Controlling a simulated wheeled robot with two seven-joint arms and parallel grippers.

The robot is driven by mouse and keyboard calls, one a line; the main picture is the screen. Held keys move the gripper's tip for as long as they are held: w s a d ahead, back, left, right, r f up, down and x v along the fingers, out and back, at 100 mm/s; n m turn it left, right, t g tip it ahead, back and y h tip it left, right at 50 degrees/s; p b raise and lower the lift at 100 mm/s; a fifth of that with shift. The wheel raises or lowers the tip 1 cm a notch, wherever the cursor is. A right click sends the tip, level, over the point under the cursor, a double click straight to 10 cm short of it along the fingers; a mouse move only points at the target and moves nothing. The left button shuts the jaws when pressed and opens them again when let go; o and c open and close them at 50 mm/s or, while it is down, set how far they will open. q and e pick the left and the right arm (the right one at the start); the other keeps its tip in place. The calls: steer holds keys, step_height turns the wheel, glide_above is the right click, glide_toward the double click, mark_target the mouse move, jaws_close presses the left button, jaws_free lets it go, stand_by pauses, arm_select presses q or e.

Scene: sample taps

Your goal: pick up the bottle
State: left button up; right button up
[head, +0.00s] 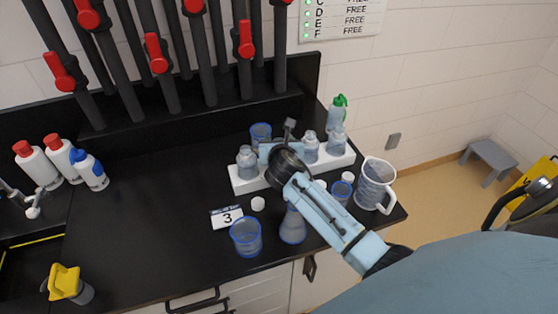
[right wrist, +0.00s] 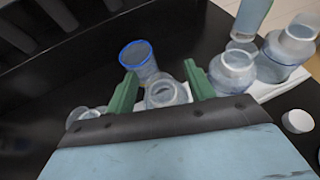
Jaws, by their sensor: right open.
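Several clear bottles stand on a white rack (head: 245,185) at the back right of the black bench. In the head view they include a left one (head: 247,161), one to the right (head: 310,149) and one at the right end (head: 337,142). My right gripper (right wrist: 160,70) is open over the rack. In the right wrist view its green fingers are on either side of a clear open-necked bottle (right wrist: 165,94); I cannot tell whether they touch it. In the head view my right arm hides this bottle. My left gripper is not in view.
A blue-rimmed cup (head: 261,131) stands behind the rack. A green-topped bottle (head: 338,110), a jug (head: 375,185), another blue-rimmed cup (head: 246,238), a flask (head: 293,226) and a "3" card (head: 227,217) are near. The bench's left middle is clear.

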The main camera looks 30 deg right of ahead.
jaws_close()
stand_by(0.3)
